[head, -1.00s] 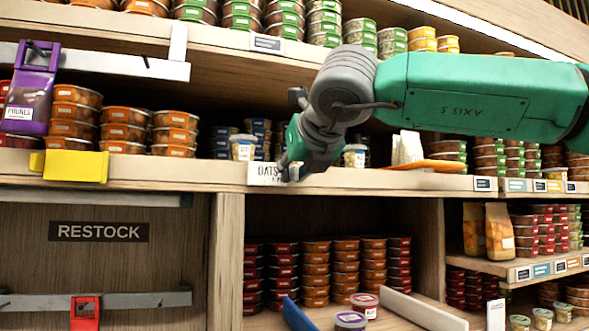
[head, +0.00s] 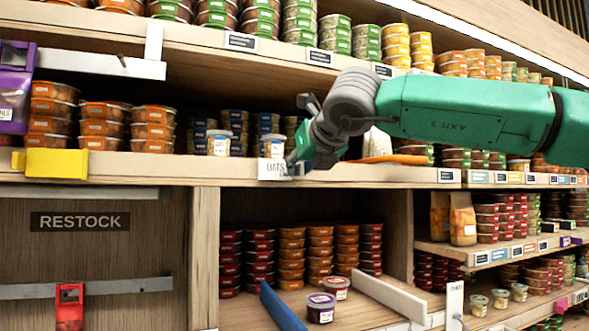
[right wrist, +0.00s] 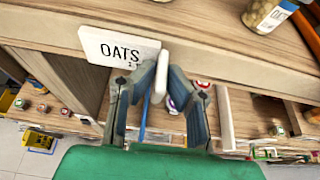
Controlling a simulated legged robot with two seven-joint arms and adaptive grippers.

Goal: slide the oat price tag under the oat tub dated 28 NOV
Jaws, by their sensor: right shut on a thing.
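The white oat price tag, printed OATS (head: 275,170), is at the front edge of the middle shelf in the head view. The tag (right wrist: 112,47) also shows upright, slightly tilted, in the right wrist view. My right gripper (head: 297,166) is shut on the tag's right end; its fingers (right wrist: 162,75) show in the wrist view. One pale-labelled tub (head: 272,144) stands just above and behind the tag, and another (head: 219,142) stands to its left. A tub (right wrist: 268,14) is at the wrist view's top right. Dates are too small to read. My left gripper is out of view.
Stacked orange tubs (head: 103,125) stand to the left, dark blue-lidded tubs (head: 236,122) behind. An orange flat item (head: 390,159) lies to the right of the gripper. A yellow block (head: 54,161) sits on the shelf edge. The lower bay holds red and orange stacks and a blue divider (head: 282,306).

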